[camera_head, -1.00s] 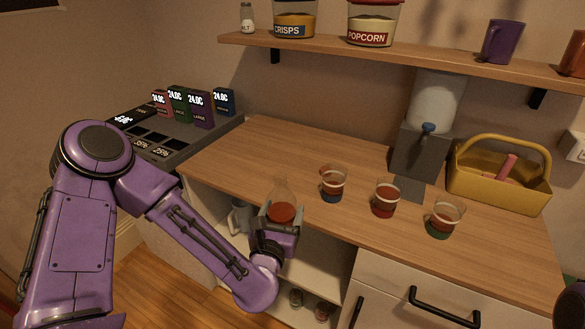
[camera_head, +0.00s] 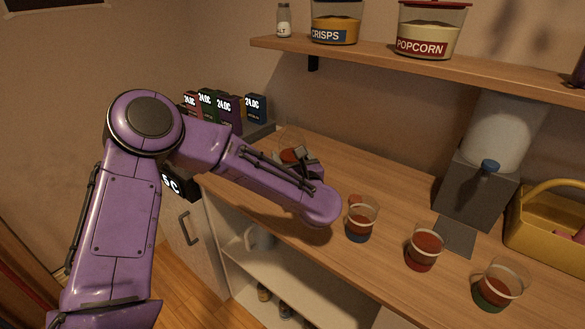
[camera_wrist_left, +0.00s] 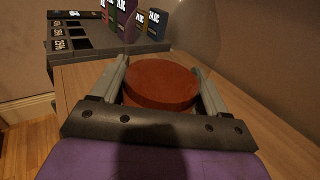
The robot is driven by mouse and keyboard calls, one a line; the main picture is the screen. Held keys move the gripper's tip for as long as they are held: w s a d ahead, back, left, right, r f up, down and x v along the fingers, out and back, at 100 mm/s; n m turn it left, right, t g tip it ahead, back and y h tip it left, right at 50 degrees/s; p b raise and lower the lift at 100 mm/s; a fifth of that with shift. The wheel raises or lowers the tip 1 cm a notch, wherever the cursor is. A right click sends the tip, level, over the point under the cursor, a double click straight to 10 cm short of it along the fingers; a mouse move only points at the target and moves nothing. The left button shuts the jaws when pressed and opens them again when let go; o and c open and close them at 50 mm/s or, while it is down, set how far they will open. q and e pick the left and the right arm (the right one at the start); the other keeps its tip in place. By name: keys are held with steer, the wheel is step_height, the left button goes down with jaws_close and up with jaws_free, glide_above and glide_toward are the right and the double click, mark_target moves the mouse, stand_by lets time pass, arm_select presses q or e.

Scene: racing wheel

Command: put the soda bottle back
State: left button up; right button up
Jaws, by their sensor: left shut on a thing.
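The soda bottle (camera_head: 290,142) is clear with reddish-brown liquid in it. My left gripper (camera_head: 296,156) is shut on it, above or at the left end of the wooden counter; whether the bottle touches the counter is unclear. In the left wrist view the two fingers stand on both sides of the bottle's liquid-filled part (camera_wrist_left: 162,84), and its clear upper part rises out of the picture. My forearm hides part of the counter behind it. My right gripper is not in view.
Three cups with red drink stand on the counter: one (camera_head: 362,218), a second (camera_head: 424,248) and a third (camera_head: 498,284). A grey dispenser (camera_head: 478,190) and a yellow basket (camera_head: 545,225) stand farther right. A tray unit with dark slots (camera_wrist_left: 75,40) lies beyond the gripper. A shelf (camera_head: 400,62) hangs above.

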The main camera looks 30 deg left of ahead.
arm_select(q)
steer(key=f, duration=0.2)
steer(key=w+a+f, duration=0.1)
steer(key=f, duration=0.1)
steer(key=w+f+p, duration=0.1)
steer(key=shift+w+a+f, duration=0.1)
steer(key=shift+a+f, duration=0.1)
steer(key=shift+f, duration=0.45)
steer(key=shift+f+b, duration=0.2)
steer(key=shift+b, duration=0.15)
steer(key=o, duration=1.4)
steer(key=shift+d+r+p, duration=0.15)
steer(key=shift+r+p, duration=0.1)
steer(key=shift+p, duration=0.05)
steer(key=b+v, duration=0.3)
steer(key=v, duration=0.8)
steer(key=shift+d, duration=0.1)
steer(key=shift+s+d, duration=0.25)
steer(key=shift+s, duration=0.1)
